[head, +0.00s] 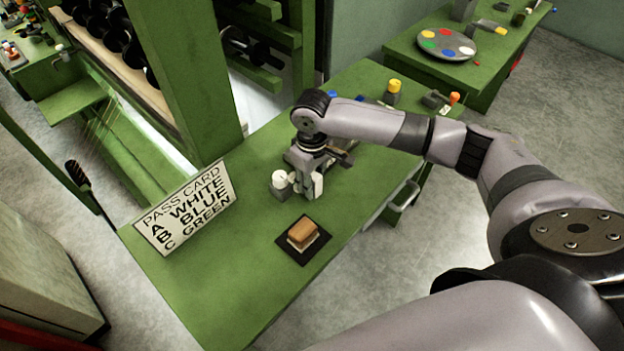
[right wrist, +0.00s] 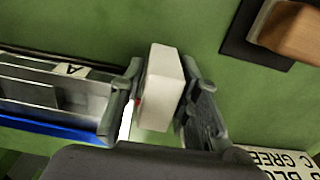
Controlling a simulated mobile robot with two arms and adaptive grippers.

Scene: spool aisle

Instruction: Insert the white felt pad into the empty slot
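My right gripper (head: 308,180) is low over the green bench, beside the pass card. In the right wrist view, my right gripper (right wrist: 160,100) has its two fingers on either side of a white block-shaped pad (right wrist: 163,78), which looks clamped between them. In the head view the pad (head: 317,185) shows as a small white piece at the fingertips. A metal slotted holder (right wrist: 50,90) with an "A" label and a blue lower edge lies just left of the fingers. Its slots are too unclear to tell which is empty. My left gripper is not in view.
A pass card (head: 185,207) reading A white, B blue, C green stands at the bench's left edge. A brown-topped block (head: 303,232) sits on a black mat (head: 318,246). A yellow-topped item (head: 393,90) stands at the back.

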